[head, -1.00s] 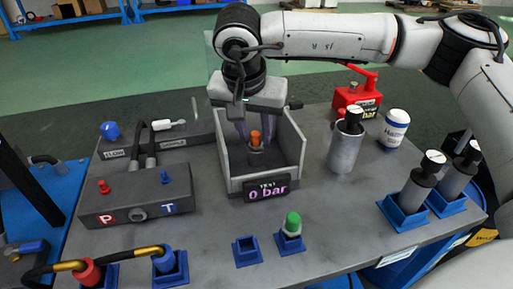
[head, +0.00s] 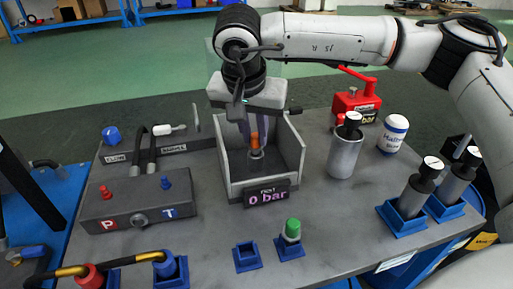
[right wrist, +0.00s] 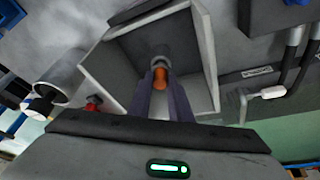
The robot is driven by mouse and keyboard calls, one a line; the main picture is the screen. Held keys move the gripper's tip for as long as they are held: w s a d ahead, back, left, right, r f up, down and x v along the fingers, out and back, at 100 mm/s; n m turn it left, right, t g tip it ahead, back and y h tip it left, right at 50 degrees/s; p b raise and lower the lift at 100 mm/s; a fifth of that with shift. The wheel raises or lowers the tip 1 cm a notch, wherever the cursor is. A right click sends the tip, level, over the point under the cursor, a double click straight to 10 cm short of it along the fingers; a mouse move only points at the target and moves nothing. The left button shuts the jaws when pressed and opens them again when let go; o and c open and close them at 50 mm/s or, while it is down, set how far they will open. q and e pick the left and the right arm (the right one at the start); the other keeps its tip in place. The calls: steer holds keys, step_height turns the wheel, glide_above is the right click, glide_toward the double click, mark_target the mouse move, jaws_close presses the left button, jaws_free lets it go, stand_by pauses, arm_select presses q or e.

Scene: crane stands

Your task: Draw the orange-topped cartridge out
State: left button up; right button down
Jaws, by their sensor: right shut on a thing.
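The orange-topped cartridge (head: 255,152) stands upright inside the open-topped grey test box (head: 290,139), whose front display (head: 267,196) reads 0 bar. My right gripper (head: 254,140) reaches down into the box from above, its fingers shut on the cartridge's orange top. In the right wrist view the orange top (right wrist: 160,76) shows between the two fingertips, and the box wall (right wrist: 110,76) stands around it. The cartridge's lower end is hidden in its seat. My left gripper is not in view.
A green-topped cartridge (head: 291,231) sits in a blue holder beside an empty blue holder (head: 247,256). A grey cylinder (head: 344,155), a white can (head: 393,132) and a red pump (head: 352,101) stand right of the box. A P/T block (head: 140,204) stands left.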

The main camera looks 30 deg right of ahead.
steer(key=shift+r+p, duration=1.15)
steer(key=shift+r, duration=0.7)
steer(key=shift+r+p, duration=0.8)
steer(key=shift+r, duration=0.3)
